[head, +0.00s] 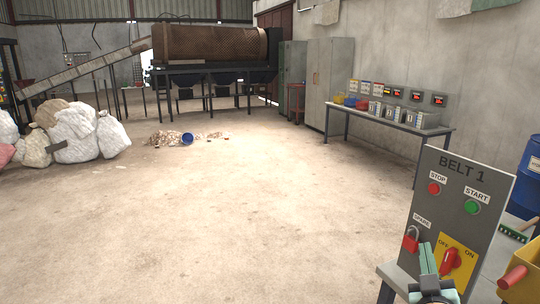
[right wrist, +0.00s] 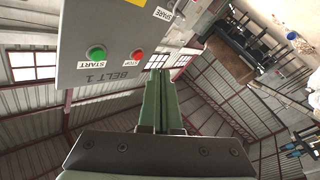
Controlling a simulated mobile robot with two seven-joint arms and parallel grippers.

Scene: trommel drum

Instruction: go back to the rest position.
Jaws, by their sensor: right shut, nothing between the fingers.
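My right gripper (head: 427,250) is shut and empty at the bottom right of the head view. It is in front of the lower part of the grey BELT 1 panel (head: 455,184), just below the red padlock (head: 410,240) and left of the red OFF/ON switch (head: 450,262). In the right wrist view the closed fingers (right wrist: 158,85) point up and away beside the panel (right wrist: 85,25). Whether they touch it I cannot tell. My left gripper is not in view.
A yellow container (head: 520,280) and a blue barrel (head: 530,175) stand at the right edge. A table (head: 395,122) with boxes is along the right wall. White sacks (head: 75,130) are at left, spilled material (head: 165,139) and a blue bucket (head: 187,138) farther back. The middle floor is clear.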

